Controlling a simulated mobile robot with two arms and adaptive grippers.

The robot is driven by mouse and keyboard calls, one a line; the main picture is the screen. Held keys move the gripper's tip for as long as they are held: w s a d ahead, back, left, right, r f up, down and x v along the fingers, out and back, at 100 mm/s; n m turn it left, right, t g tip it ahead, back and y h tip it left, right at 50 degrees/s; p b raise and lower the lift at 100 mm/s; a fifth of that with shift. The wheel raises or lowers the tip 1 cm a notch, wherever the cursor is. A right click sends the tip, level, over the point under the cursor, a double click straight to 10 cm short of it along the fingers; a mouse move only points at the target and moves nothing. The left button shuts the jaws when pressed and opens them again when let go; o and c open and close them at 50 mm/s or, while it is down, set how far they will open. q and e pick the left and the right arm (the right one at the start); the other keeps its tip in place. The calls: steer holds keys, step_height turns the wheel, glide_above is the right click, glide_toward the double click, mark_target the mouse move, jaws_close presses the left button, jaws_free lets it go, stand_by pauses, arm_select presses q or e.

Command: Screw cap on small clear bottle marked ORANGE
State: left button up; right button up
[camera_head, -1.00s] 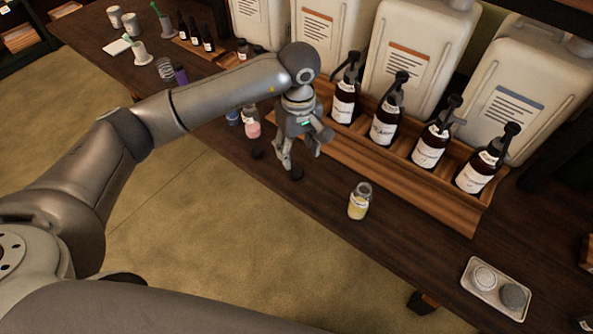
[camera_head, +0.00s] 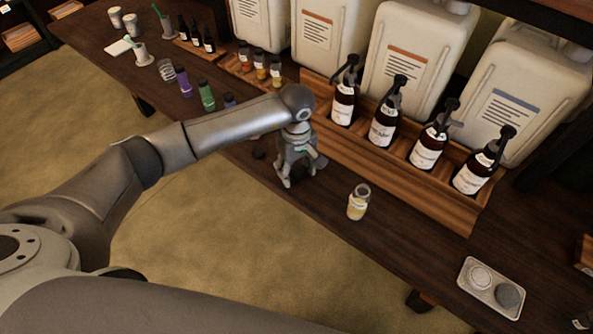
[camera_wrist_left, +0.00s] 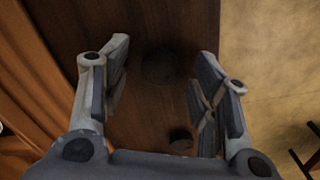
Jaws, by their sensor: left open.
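A small clear bottle (camera_head: 357,203) with yellowish contents stands upright and uncapped on the table; its label is too small to read. My left gripper (camera_head: 296,179) is to its left, low over the table, pointing down and open. In the left wrist view a dark round cap (camera_wrist_left: 160,66) lies on the table between the open fingers, not gripped. A second dark cap (camera_wrist_left: 180,138) lies nearer the palm; in the head view it is left of the gripper (camera_head: 258,154). My right gripper is out of view.
A wooden rack (camera_head: 400,176) with several brown pump bottles runs behind. Large white canisters (camera_head: 420,60) stand at the back. A tray (camera_head: 493,287) with two round lids lies at the right. Small coloured bottles (camera_head: 206,95) stand left, behind my arm. The table is clear between bottle and tray.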

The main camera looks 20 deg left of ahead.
mark_target(297, 173)
arm_select(q)
steer(key=shift+f, duration=0.1)
steer(key=c, duration=0.7)
steer(key=shift+c, duration=0.2)
steer(key=shift+r, duration=0.5)
step_height(297, 173, up, 2)
steer(key=shift+r, duration=0.2)
steer(key=s+d+r+b, duration=0.3)
steer(key=s+r, duration=0.6)
steer(key=s, duration=0.4)
steer(key=shift+s+d+r, duration=0.3)
steer(key=shift+d+r, duration=0.05)
steer(key=shift+d, duration=0.1)
